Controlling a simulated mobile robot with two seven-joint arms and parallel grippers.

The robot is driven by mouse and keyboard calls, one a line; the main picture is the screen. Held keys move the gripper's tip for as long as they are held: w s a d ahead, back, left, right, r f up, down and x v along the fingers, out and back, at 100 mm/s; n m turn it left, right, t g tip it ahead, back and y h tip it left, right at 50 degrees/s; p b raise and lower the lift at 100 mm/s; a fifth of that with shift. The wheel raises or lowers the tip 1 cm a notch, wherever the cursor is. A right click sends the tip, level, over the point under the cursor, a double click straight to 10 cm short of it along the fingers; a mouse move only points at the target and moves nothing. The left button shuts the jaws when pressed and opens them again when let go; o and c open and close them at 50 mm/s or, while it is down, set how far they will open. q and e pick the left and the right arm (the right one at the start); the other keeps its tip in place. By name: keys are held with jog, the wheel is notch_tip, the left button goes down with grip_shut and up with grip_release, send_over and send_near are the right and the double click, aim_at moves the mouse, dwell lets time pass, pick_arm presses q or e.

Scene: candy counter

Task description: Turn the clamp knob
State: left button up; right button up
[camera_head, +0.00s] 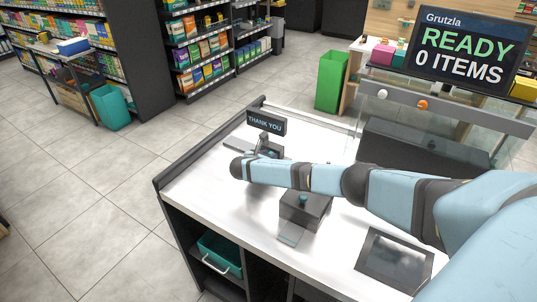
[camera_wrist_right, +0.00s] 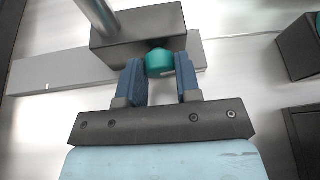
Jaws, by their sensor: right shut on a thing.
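The teal clamp knob (camera_wrist_right: 160,62) sits on the side of a dark clamp block (camera_wrist_right: 140,36) with a grey pole (camera_wrist_right: 97,14) in the right wrist view. My right gripper (camera_wrist_right: 160,85) has its two blue fingers around the knob, one on each side, shut on it. In the head view the clamp block (camera_head: 271,149) stands under a "THANK YOU" sign (camera_head: 266,123) on the white counter. My right arm reaches in from the right and its wrist hides part of the area before the block. My left gripper is not in view.
A dark box with a teal knob (camera_head: 303,198) stands nearer on the counter (camera_head: 205,185), below my arm. A dark tablet (camera_head: 394,262) lies at the right. A screen (camera_head: 465,52) reads "READY 0 ITEMS". The counter's left part is clear.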

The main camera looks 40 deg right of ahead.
jog(key=shift+n+g+h+p, duration=0.6)
jog(key=shift+n+g+p, duration=0.15)
jog(key=shift+n, duration=0.65)
jog(key=shift+f+g, duration=0.1)
jog(key=shift+g, duration=0.15)
jog(key=o, duration=0.9)
jog(key=shift+a, duration=0.1)
jog(key=v, duration=1.3)
jog(key=shift+s+a, duration=0.1)
jog(key=shift+a, duration=0.2)
